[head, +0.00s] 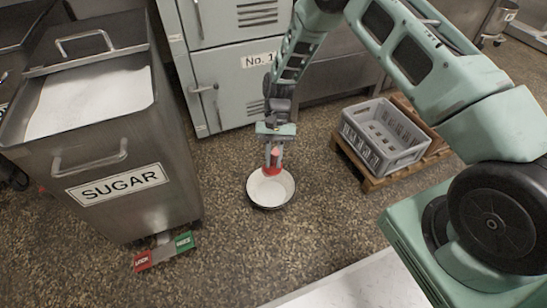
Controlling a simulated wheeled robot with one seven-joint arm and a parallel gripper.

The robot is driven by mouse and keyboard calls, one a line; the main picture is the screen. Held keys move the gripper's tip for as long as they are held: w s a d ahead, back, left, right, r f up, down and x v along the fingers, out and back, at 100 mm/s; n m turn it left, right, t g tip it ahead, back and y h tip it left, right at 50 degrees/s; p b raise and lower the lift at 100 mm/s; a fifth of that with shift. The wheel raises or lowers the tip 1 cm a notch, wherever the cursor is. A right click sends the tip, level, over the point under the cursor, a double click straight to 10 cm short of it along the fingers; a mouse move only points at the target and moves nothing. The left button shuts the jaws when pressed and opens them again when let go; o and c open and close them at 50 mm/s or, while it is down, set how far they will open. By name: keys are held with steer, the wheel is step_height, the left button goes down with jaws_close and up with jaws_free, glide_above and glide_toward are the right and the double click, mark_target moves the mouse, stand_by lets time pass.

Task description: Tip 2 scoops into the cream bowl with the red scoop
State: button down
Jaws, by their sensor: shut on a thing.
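My gripper (275,150) points down and is shut on the red scoop (272,170). The scoop is over the far part of the cream bowl (276,194). I cannot tell whether the scoop touches the bowl or holds anything. The scoop's far side is hidden, and the bowl's pale inside does not show clearly whether sugar lies in it.
A steel bin marked SUGAR (125,185), open with white contents, stands at left. A red and green pedal (163,251) is at its foot. A grey crate (385,137) sits on a wooden pallet (374,183) at right. Pale green cabinets (235,65) stand behind.

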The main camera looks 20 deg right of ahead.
steer(key=shift+r+t+p, duration=0.4)
steer(key=shift+t+p, duration=0.1)
steer(key=shift+p, duration=0.35)
steer(key=t+p, duration=0.3)
steer(key=shift+s+r+h+p, duration=0.1)
steer(key=shift+r+h+p, duration=0.2)
steer(key=shift+h, duration=0.1)
steer(key=shift+f+t, duration=0.15)
steer(key=shift+t, duration=0.55)
steer(key=shift+r+n+t+p, duration=0.3)
steer(key=shift+t+p, duration=0.15)
steer(key=shift+t, duration=0.15)
steer(key=t+h, duration=0.1)
steer(key=t, duration=0.2)
steer(key=shift+r+t+b, duration=0.15)
steer(key=shift+t+b, duration=0.15)
steer(key=shift+b, duration=0.05)
steer(key=shift+r+t, duration=0.2)
steer(key=shift+t, duration=0.2)
